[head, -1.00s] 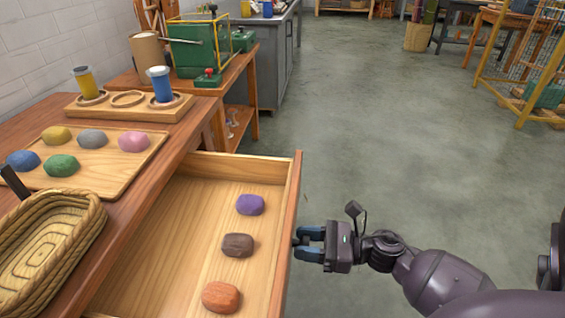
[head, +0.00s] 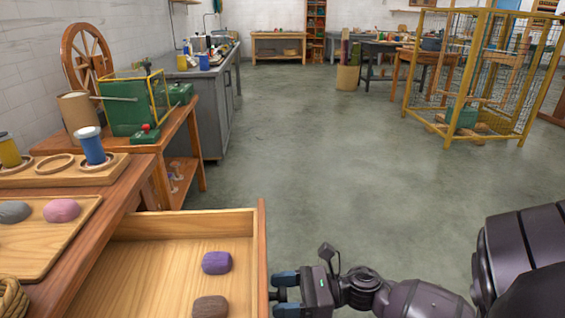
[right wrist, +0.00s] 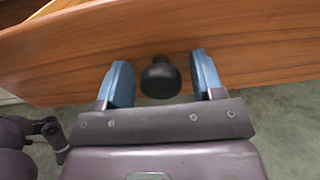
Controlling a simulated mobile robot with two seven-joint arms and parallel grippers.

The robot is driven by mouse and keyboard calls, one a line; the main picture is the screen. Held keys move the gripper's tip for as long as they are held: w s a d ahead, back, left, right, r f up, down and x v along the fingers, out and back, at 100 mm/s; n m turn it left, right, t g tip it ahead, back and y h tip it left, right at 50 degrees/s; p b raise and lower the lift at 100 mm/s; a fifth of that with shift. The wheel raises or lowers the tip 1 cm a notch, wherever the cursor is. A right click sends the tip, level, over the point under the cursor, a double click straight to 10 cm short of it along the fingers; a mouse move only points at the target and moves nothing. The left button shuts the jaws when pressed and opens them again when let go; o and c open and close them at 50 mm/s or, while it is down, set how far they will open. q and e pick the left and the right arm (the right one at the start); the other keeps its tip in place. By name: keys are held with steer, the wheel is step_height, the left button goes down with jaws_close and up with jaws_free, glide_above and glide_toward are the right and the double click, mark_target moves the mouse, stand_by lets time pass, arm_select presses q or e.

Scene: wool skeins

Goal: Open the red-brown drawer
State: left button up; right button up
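The red-brown drawer (head: 262,250) is pulled out from the wooden table, with pale wood inside. A purple skein (head: 216,262) and a brown skein (head: 210,307) lie in it, the brown one cut by the picture's bottom edge. My right gripper (head: 277,293) is at the outer face of the drawer front. In the right wrist view, its two blue fingers stand open on either side of the black round knob (right wrist: 160,78), with a gap on each side. The drawer front (right wrist: 255,45) fills the upper part of that view. My left gripper is not in view.
On the tabletop are a tray (head: 60,248) with grey and pink skeins, a wooden rack (head: 100,176) with a blue spool, and a basket edge (head: 10,298). A side table (head: 190,125) stands behind.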

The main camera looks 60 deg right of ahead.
stand_by(0.3)
arm_select(q)
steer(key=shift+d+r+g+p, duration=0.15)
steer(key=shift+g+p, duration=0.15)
steer(key=shift+p, duration=0.45)
arm_select(e)
steer(key=v, duration=1)
steer(key=shift+s+d, duration=0.3)
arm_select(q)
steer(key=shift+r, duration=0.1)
